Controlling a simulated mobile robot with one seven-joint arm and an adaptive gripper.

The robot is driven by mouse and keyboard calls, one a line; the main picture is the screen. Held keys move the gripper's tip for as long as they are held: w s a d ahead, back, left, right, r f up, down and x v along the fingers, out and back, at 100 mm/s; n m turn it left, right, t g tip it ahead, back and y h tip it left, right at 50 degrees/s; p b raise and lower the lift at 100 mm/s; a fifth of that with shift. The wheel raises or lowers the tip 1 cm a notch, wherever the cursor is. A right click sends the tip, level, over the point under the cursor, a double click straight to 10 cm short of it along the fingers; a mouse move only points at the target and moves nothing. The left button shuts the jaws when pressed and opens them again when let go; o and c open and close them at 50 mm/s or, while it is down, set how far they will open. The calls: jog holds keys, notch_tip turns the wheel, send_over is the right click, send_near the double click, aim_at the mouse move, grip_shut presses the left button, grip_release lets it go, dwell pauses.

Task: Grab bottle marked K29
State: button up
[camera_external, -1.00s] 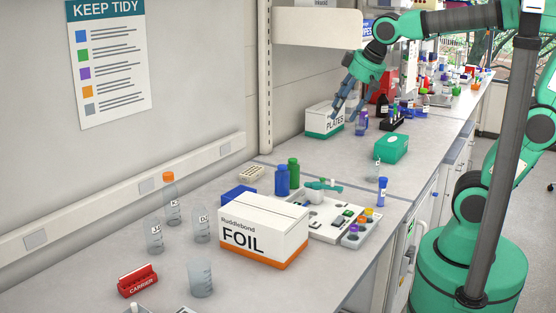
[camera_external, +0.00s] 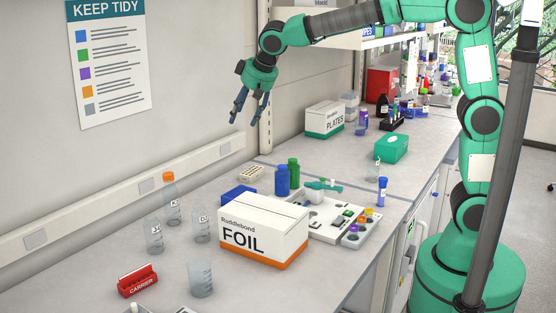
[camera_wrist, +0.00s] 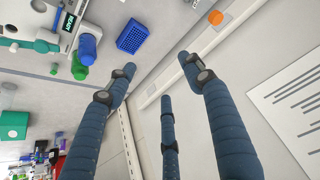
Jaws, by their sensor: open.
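My gripper (camera_external: 246,117) is open and empty, fingers pointing down, in the air above the back of the bench near the wall. In the wrist view its three dark blue fingers (camera_wrist: 158,72) are spread with nothing between them. A clear bottle with an orange cap (camera_external: 172,200) stands near the wall, left of and below my gripper. Its orange cap also shows in the wrist view (camera_wrist: 216,18). Two uncapped clear vessels stand nearby, one at the left (camera_external: 154,237) and one at the right (camera_external: 201,228). Their small labels are too small to read, so I cannot tell which is K29.
A FOIL box (camera_external: 263,236), a blue rack (camera_external: 238,194) and blue (camera_external: 282,180) and green (camera_external: 293,172) bottles stand right of the clear vessels. A beaker (camera_external: 201,280) and red carrier (camera_external: 137,281) are in front. A PLATES box (camera_external: 324,119) stands farther back.

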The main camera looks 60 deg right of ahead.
jog(key=b, duration=0.2)
send_near(170, 175)
jog(key=v, duration=0.2)
jog(key=shift+s+r+m, duration=0.15)
jog(key=shift+s+m, duration=0.1)
jog(key=shift+m, duration=0.05)
jog(key=shift+b+x, duration=0.55)
jog(key=shift+x, duration=3.75)
jog(key=shift+w+d+r, duration=0.1)
jog(key=shift+w, duration=0.05)
jog(key=shift+b+x, duration=0.75)
jog(key=shift+x, duration=1.85)
grip_shut()
